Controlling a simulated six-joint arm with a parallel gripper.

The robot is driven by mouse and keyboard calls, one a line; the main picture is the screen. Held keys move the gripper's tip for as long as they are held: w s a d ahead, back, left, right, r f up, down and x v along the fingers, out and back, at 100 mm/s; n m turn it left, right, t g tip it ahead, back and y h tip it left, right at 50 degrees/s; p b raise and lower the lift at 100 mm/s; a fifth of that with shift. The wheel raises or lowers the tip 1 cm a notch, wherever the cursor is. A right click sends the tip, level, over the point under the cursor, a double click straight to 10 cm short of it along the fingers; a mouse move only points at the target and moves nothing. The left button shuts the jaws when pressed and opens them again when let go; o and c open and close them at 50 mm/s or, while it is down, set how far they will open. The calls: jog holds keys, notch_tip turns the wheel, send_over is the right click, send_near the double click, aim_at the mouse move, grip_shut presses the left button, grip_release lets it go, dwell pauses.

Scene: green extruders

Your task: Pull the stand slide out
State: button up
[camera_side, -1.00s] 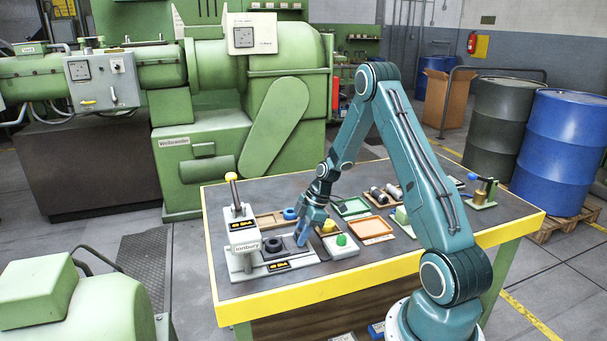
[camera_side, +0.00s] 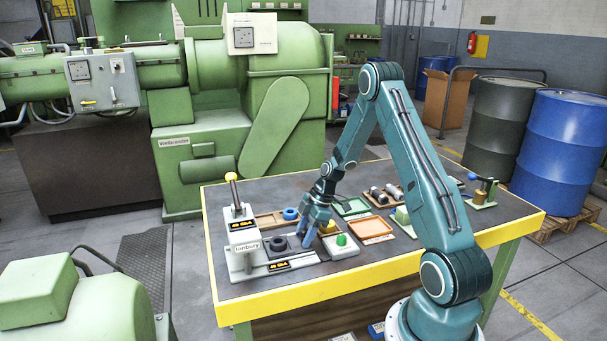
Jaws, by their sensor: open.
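The stand (camera_side: 240,238) is a light grey press-like device at the left end of the table, with a yellow-knobbed lever on top and a label on its front. Its low slide and base reach to the right, with a dark round piece (camera_side: 275,244) on top. My gripper (camera_side: 307,241) points down just right of the dark round piece, near the right end of the slide. Its jaws are open, though the gap is small in this view. Whether the fingers touch the slide cannot be told. The slide's far side is partly hidden by my gripper.
Close to the right of my gripper is a white block with a green knob (camera_side: 341,239). Behind are a wooden tray with a blue ring (camera_side: 290,213), a green tray (camera_side: 350,206) and an orange tray (camera_side: 370,227). The table's yellow front edge (camera_side: 300,303) is clear.

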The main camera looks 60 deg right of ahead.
jog(key=shift+r, duration=0.1)
jog(key=shift+r, duration=2.2)
jog(key=shift+r, duration=1.95)
